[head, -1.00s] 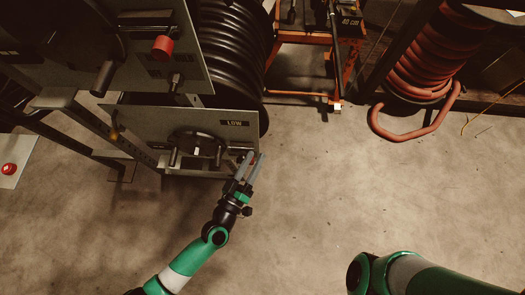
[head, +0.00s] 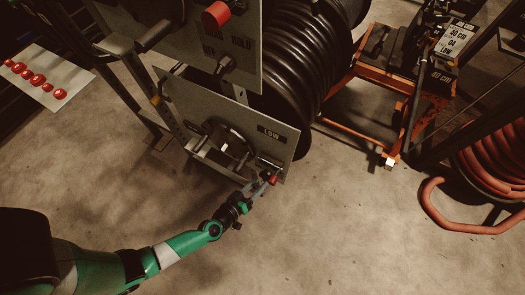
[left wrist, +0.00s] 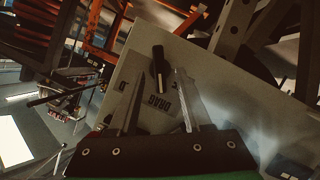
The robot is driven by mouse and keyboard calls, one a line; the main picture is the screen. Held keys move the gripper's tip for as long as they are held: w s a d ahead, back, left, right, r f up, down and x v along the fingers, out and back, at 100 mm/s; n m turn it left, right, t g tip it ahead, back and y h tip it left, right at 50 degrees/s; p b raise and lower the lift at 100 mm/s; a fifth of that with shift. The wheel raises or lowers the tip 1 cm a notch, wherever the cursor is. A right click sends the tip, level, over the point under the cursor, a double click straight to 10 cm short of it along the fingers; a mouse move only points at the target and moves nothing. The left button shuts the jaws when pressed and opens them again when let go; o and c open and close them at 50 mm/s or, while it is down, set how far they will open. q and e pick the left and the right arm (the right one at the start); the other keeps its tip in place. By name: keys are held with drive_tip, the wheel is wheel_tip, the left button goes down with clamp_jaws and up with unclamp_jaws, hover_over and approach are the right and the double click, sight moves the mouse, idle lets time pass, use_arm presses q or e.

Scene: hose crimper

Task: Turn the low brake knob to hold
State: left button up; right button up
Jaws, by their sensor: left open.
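The low panel (head: 190,105), a grey plate marked LOW, stands tilted in the head view. In the left wrist view a dark bar-shaped knob (left wrist: 158,66) stands on the grey plate, between and just beyond the open fingertips (left wrist: 158,80). The word DRAG shows beside it, and part of another label ends in D. I cannot tell whether the fingers touch the knob. My right gripper is out of view.
An upper panel (head: 180,45) with a similar red knob (head: 215,15) is above. A handwheel (head: 230,145) is left of the gripper. A black hose reel (head: 300,75) is behind the panels. An orange cart (head: 350,125) and red hose (head: 435,205) are at right. The floor in front is clear.

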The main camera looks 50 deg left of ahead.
sight(266, 176)
use_arm(q)
drive_tip(key=x, duration=0.3)
drive_tip(key=shift+s, duration=0.15)
clamp_jaws()
drive_tip(key=shift+r, duration=0.1)
